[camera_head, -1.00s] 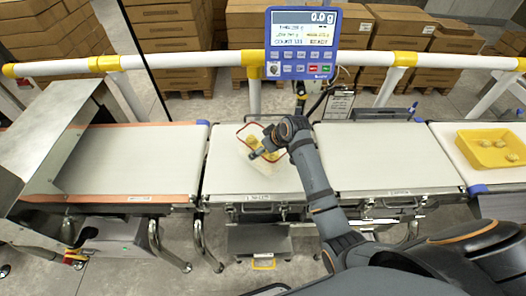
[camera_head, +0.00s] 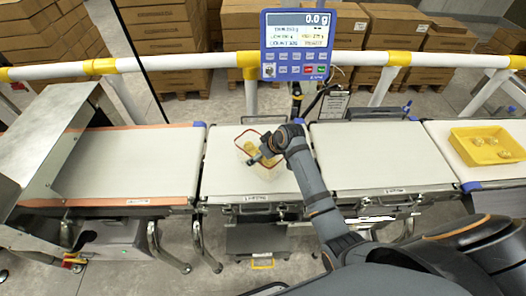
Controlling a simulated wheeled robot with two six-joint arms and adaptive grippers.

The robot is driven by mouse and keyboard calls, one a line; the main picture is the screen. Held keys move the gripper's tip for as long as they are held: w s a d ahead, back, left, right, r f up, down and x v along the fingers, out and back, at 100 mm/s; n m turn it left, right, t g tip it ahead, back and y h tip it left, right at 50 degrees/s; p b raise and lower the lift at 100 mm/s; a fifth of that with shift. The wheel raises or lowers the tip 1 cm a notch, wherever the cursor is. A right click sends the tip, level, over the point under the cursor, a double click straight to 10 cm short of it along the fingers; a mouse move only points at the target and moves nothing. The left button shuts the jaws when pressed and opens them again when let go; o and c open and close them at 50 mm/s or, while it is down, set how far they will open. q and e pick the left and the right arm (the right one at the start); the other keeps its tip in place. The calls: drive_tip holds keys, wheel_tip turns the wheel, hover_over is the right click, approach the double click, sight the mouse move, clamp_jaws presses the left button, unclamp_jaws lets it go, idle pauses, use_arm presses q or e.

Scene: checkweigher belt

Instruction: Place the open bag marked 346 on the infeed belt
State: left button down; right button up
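A clear open bag (camera_head: 249,146) with a red rim and yellowish contents is over the middle belt section (camera_head: 225,180), below the display. Its number is not legible. My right gripper (camera_head: 263,158) reaches in from the right and appears shut on the bag's near right side, partly hiding it. Whether the bag's bottom touches the belt is hard to tell. The infeed belt (camera_head: 125,165), with orange edges, is at the left and its visible surface is bare. My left gripper is not in view.
The blue display (camera_head: 300,45) reads 0.0 g. A metal hood (camera_head: 40,135) covers the left end of the left belt. The right belt section (camera_head: 380,160) is bare. A yellow tray (camera_head: 462,147) with several small items stands far right. A white rail (camera_head: 200,61) runs behind.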

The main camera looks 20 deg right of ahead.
drive_tip(key=b+v, duration=0.1)
drive_tip(key=v, duration=1.1)
